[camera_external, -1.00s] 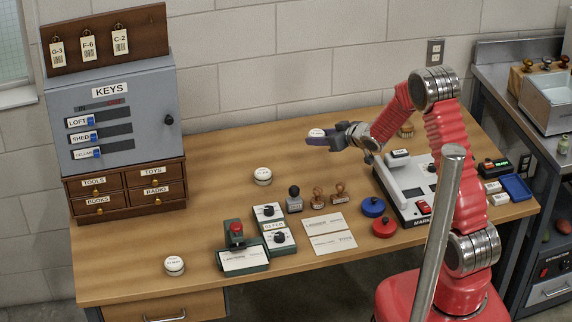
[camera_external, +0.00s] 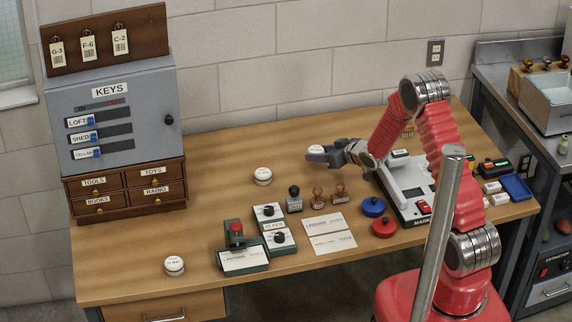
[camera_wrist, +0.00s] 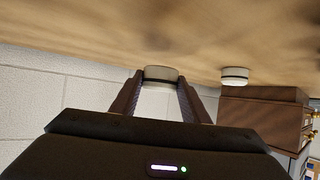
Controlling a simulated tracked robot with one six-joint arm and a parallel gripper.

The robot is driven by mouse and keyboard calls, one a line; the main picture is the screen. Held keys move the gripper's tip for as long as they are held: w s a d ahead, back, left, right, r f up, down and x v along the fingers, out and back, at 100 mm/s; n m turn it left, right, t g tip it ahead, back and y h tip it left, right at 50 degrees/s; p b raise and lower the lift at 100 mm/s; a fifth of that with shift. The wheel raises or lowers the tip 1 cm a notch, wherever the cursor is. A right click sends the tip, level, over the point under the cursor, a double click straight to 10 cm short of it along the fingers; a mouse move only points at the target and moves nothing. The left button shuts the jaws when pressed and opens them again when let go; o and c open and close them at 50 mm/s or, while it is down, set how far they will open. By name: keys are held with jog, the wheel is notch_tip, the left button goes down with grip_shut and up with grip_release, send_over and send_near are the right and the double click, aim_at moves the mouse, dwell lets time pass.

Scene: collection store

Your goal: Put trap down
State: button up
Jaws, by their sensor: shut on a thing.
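The trap is a small round white tin with a dark band and a printed top (camera_external: 316,149). My gripper (camera_external: 318,155) is shut on it near the back middle of the desk. The trap also shows between the two fingertips in the wrist view (camera_wrist: 161,74), where the picture is upside down. It is low over the wooden desk top (camera_external: 215,170); I cannot tell whether its base touches the wood. The fingers hide part of its sides.
A similar round tin (camera_external: 263,176) stands in front and left of the trap, another (camera_external: 174,266) at the front left. Stampers (camera_external: 318,197), cards (camera_external: 328,232) and a marking machine (camera_external: 410,190) lie to the front and right. The key cabinet (camera_external: 110,115) stands left. Bare desk surrounds the trap.

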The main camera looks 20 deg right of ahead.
jog(key=shift+f, duration=1.8)
jog(key=o, duration=1)
jog(key=shift+s+d+r, duration=0.1)
jog(key=shift+r, duration=0.05)
jog(key=v, duration=1.1)
jog(key=shift+s+d+r, duration=0.1)
jog(key=shift+s, duration=0.2)
